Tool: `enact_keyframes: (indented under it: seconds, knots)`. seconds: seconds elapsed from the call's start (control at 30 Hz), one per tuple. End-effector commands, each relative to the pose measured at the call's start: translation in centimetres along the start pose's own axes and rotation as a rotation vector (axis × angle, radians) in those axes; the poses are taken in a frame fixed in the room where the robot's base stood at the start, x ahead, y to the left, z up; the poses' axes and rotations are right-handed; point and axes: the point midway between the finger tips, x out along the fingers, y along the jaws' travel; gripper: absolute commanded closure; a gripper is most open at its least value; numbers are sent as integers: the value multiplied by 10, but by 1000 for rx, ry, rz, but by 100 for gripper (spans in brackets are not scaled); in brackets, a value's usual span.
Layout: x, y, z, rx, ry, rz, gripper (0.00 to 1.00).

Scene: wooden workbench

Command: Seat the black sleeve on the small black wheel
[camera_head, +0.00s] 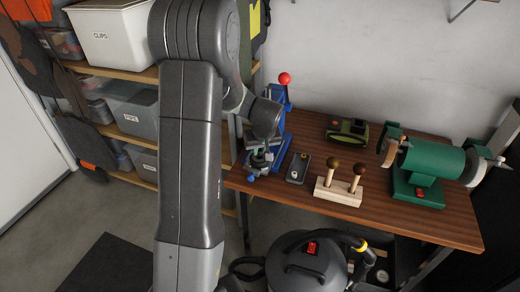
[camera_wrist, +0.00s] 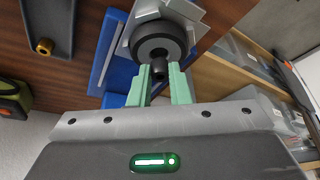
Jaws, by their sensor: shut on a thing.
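The black sleeve (camera_wrist: 159,72) is a small dark cylinder between the pale green fingers of my gripper (camera_wrist: 160,84), which is shut on it. The small black wheel (camera_wrist: 146,48) is a thick black ring with a dark centre, just beyond the fingertips in the wrist view. The sleeve overlaps the wheel's near edge in that view; I cannot tell whether they touch. The wheel lies at a grey part of the blue press (camera_wrist: 112,62). In the head view my gripper (camera_head: 258,158) is at the front of the blue press (camera_head: 283,128), and the sleeve and wheel are too small to make out.
A dark tray (camera_head: 298,168) with small parts stands right of the press. A wooden block (camera_head: 338,193) with two handles, a green-and-black device (camera_head: 347,131) and a green bench grinder (camera_head: 430,165) stand further right. Bare bench top (camera_head: 440,225) shows at the front right.

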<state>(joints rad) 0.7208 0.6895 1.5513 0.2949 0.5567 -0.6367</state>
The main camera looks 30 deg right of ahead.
Motion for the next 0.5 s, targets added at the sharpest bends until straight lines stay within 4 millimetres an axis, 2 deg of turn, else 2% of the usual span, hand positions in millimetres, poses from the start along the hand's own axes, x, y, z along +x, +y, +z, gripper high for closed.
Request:
enact_keyframes:
  seconds: [0.5]
  knots:
    - [14,0,6,0,0,0,100]
